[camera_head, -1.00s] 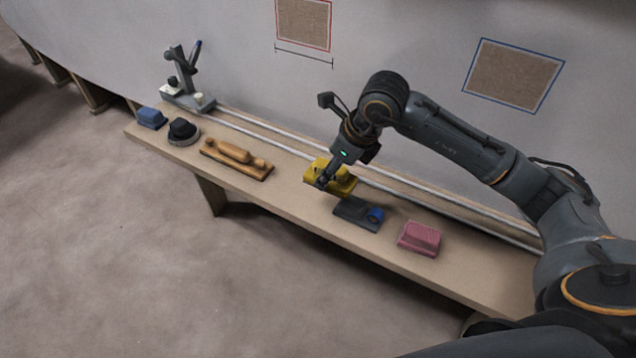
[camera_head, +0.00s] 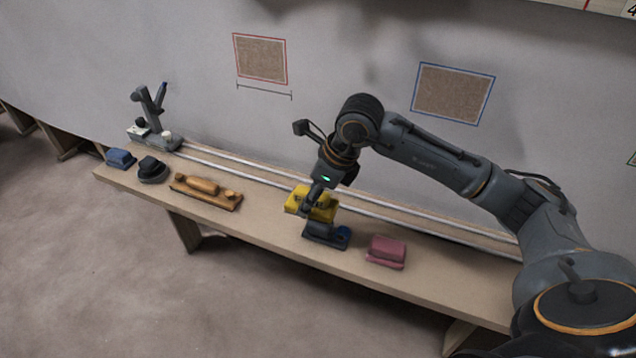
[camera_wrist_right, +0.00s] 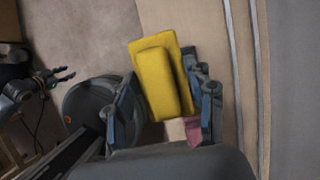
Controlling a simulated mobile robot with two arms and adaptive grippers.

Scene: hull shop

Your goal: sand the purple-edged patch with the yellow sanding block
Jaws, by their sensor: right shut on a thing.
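The yellow sanding block (camera_head: 312,203) is in my right gripper (camera_head: 309,207), above the bench near its middle. In the right wrist view the yellow block (camera_wrist_right: 162,82) lies between the two fingers of my right gripper (camera_wrist_right: 165,105), which are shut on it. I cannot tell how far it is above the bench top. I see no purple-edged patch; the wall shows a red-edged patch (camera_head: 260,59) and a blue-edged patch (camera_head: 453,94). My left gripper (camera_wrist_right: 67,76) shows at the left of the wrist view, fingers apart and empty.
The bench (camera_head: 270,238) holds a blue block (camera_head: 120,158), a round dark tool (camera_head: 151,169), a wooden plane (camera_head: 206,191), a dark sander (camera_head: 322,232) and a pink block (camera_head: 386,251). A clamp stand (camera_head: 152,120) is at the far left.

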